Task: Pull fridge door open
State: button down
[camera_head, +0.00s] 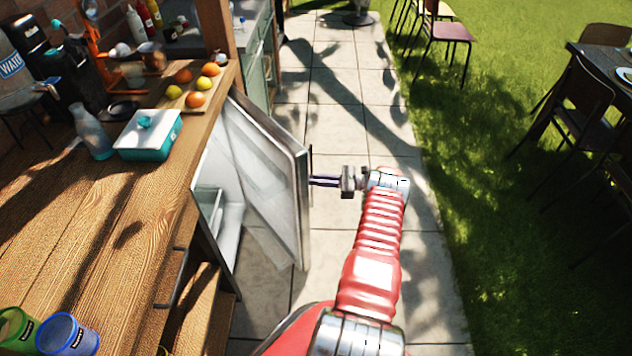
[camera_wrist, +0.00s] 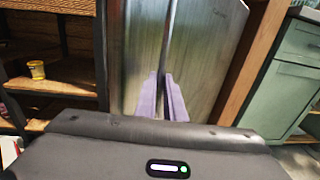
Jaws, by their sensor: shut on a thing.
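The fridge door (camera_head: 262,176) stands partly open, swung out from under the wooden counter over the paving. White interior parts of the fridge (camera_head: 228,222) show behind it in the head view. In the head view my gripper (camera_head: 314,180) reaches the door's outer face from the right. In the wrist view the door's metal front (camera_wrist: 205,50) fills the middle, with a thin vertical handle (camera_wrist: 166,35) on it. My gripper's purple fingers (camera_wrist: 163,98) are shut on that handle. The part of the handle between the fingers is hidden.
The wooden counter (camera_head: 100,240) at left carries a teal box (camera_head: 148,140), a bottle (camera_head: 92,134) and fruit on a board. Chairs and a table (camera_head: 600,75) stand on grass at right. The paved path (camera_head: 335,120) beside the door is clear.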

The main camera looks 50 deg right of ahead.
jog(key=shift+w+d+r, duration=0.2)
jog(key=shift+w+r, duration=0.05)
jog(key=c, duration=1.9)
grip_release()
jog(key=shift+f, duration=0.15)
jog(key=shift+o, duration=0.3)
jog(key=shift+s, duration=0.1)
jog(key=shift+s, duration=0.1)
jog(key=v, duration=0.7)
jog(key=shift+d, duration=0.15)
jog(key=shift+s+f, duration=0.1)
